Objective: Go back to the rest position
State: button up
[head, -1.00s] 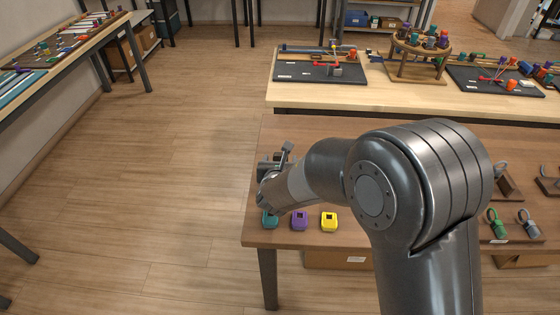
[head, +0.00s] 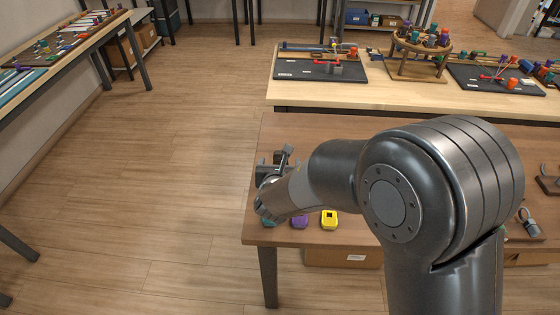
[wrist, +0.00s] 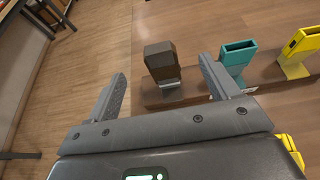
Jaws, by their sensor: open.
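My gripper (wrist: 160,92) is open in the wrist view, with its two grey fingers spread apart and nothing between them that it holds. In the head view my gripper (head: 272,168) is at the near table's left end, partly hidden by my own arm. My forearm covers much of the table's middle.
The near wooden table (head: 275,236) carries a teal piece (wrist: 238,58), a purple piece (head: 300,221) and a yellow piece (head: 329,219). Behind it, a lighter table (head: 400,97) holds dark boards and a round wooden stand (head: 420,46). Open floor (head: 180,160) lies to the left.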

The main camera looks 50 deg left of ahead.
jog(key=shift+v, duration=1.35)
jog(key=shift+w, duration=0.1)
jog(key=w+d+r+m+t+h, duration=0.2)
jog(key=w+d+r+m+h, duration=0.1)
jog(key=w+d+r+m, duration=0.25)
jog(key=w+d+r+m+t+h, duration=0.1)
jog(key=w+d+r+m+h, duration=0.2)
jog(key=w+d, duration=0.5)
jog(key=w+d+r+m+g+h, duration=0.1)
jog(key=w+d+r+m+h, duration=0.15)
jog(key=d+m, duration=0.7)
jog(key=w+d+r+m+h, duration=0.1)
jog(key=d+r+m+h, duration=0.3)
jog(key=d, duration=1.1)
jog(key=s+d+r+m+g+h, duration=0.1)
jog(key=s+d+m+g, duration=0.1)
jog(key=s+d+m, duration=0.45)
jog(key=s+d+m+g+h, duration=0.15)
jog(key=d+m, duration=0.25)
jog(key=d, duration=0.6)
jog(key=s+d+m+g+y, duration=0.2)
jog(key=s+d+m+y, duration=0.2)
jog(key=s+m, duration=0.7)
jog(key=shift+d+r+m+y, duration=0.35)
jog(key=shift+r+m+y, duration=0.1)
jog(key=shift+m+y, duration=0.35)
